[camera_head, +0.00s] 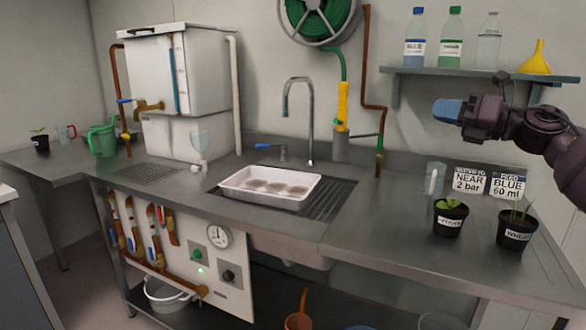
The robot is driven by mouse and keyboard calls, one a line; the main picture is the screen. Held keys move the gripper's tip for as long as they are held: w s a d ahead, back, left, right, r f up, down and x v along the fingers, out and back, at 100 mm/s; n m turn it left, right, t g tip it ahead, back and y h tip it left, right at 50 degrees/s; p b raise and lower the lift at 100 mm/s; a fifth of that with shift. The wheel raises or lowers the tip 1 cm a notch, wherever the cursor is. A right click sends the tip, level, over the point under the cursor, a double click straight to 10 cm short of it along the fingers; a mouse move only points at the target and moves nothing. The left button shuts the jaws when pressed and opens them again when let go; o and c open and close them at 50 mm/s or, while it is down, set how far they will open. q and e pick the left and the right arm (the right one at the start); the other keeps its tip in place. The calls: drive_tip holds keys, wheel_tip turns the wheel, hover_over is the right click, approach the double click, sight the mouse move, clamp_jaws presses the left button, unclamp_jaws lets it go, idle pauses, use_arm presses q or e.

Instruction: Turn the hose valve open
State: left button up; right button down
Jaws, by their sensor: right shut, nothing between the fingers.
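A copper pipe (374,85) runs down the back wall to the counter, right of the sink tap. A small green lever (364,136) sits low on this pipe and looks like the hose valve; its exact setting is too small to tell. A green hose (343,66) hangs from the reel (318,18) to a yellow spray handle (342,104) standing in a grey holder (341,148). My right gripper (446,110) is shut and empty, in the air at the right, apart from the lever and below the shelf. My left gripper is not in view.
A sink tap (298,95) and a white tray (235,188) stand left of the pipe. Two potted plants (449,218) (514,230), sign cards (468,180) and a clear jug (434,179) stand on the right. Bottles (414,38) and a yellow funnel (537,60) stand on the shelf (475,73).

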drive_tip(key=s+a+f+m+t+h+p, duration=0.1)
drive_tip(key=s+f+m+t+h, duration=0.3)
drive_tip(key=f+m, duration=0.6)
drive_tip(key=s+a+f+m+h+p, duration=0.25)
drive_tip(key=s+f+m, duration=0.35)
drive_tip(key=f+m, duration=0.35)
drive_tip(key=s+a+f+m+t+h+p, duration=0.15)
drive_tip(key=s+f+m+h, duration=0.3)
drive_tip(key=f+m, duration=0.55)
use_arm(q)
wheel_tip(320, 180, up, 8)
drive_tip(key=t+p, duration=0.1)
drive_tip(key=p, duration=0.2)
use_arm(e)
drive_tip(key=s+d+f+m+g+h, duration=0.1)
drive_tip(key=s+f+m, duration=0.2)
drive_tip(key=s+f, duration=0.3)
drive_tip(key=s+f+m+g+h, duration=0.1)
drive_tip(key=s+f, duration=0.6)
drive_tip(key=s, duration=0.9)
drive_tip(key=s+d+f+m+g+h, duration=0.1)
drive_tip(key=s+f+m, duration=0.4)
drive_tip(key=s, duration=0.6)
drive_tip(key=shift+s+d+f+g+h, duration=0.2)
drive_tip(key=shift+d+f+g+h, duration=0.3)
drive_tip(key=shift+f+g, duration=0.6)
